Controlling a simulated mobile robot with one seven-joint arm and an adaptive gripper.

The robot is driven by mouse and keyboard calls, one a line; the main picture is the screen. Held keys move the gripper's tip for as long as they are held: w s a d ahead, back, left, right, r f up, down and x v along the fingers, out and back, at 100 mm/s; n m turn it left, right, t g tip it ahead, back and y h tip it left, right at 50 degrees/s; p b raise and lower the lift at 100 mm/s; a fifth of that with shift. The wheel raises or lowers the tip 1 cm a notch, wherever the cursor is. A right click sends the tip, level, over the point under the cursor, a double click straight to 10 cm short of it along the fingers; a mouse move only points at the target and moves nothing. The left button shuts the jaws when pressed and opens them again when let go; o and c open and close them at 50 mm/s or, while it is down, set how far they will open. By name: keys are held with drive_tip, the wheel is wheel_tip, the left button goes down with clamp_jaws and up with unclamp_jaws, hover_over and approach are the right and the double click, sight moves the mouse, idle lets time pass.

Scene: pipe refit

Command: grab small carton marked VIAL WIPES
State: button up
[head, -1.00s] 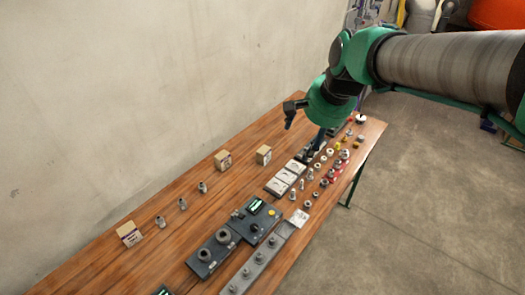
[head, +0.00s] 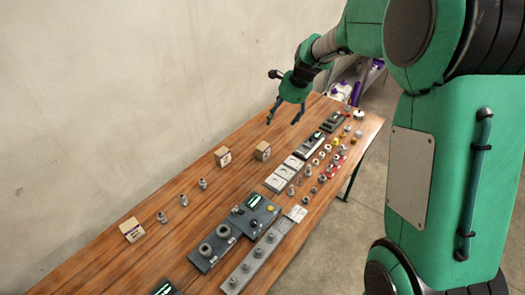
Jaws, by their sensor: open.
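Three small cartons stand along the wall side of the wooden table: a near-left carton (head: 132,230), a middle carton (head: 222,156) and a far carton (head: 262,151). Their printing is too small to read, so I cannot tell which is marked VIAL WIPES. My gripper (head: 283,113) is open and empty, its two fingers pointing down above the far part of the table. It is beyond the far carton and apart from all three cartons.
Several metal fittings (head: 183,200) stand between the near-left and middle cartons. Dark devices (head: 255,213), pale plates (head: 284,171) and a long grey rail of fittings (head: 250,262) fill the right side. The wall (head: 120,100) borders the table's left; bare wood lies around the cartons.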

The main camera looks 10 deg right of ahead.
drive_tip(key=w+f+m+p, duration=0.1)
drive_tip(key=w+f+m, duration=0.3)
drive_tip(key=w+f, duration=0.55)
drive_tip(key=m+p, duration=0.2)
drive_tip(key=m, duration=0.3)
approach(265, 147)
drive_tip(key=shift+w+d+g+y, duration=0.3)
drive_tip(key=shift+w+d+y, duration=0.1)
drive_tip(key=shift+d, duration=0.1)
drive_tip(key=shift+f, duration=0.15)
drive_tip(key=shift+b+x, duration=0.55)
drive_tip(key=shift+x, duration=3.55)
drive_tip(key=shift+a+f, duration=0.1)
drive_tip(key=shift+f, duration=0.05)
drive_tip(key=shift+x, duration=2.5)
drive_tip(key=shift+s+a, duration=0.1)
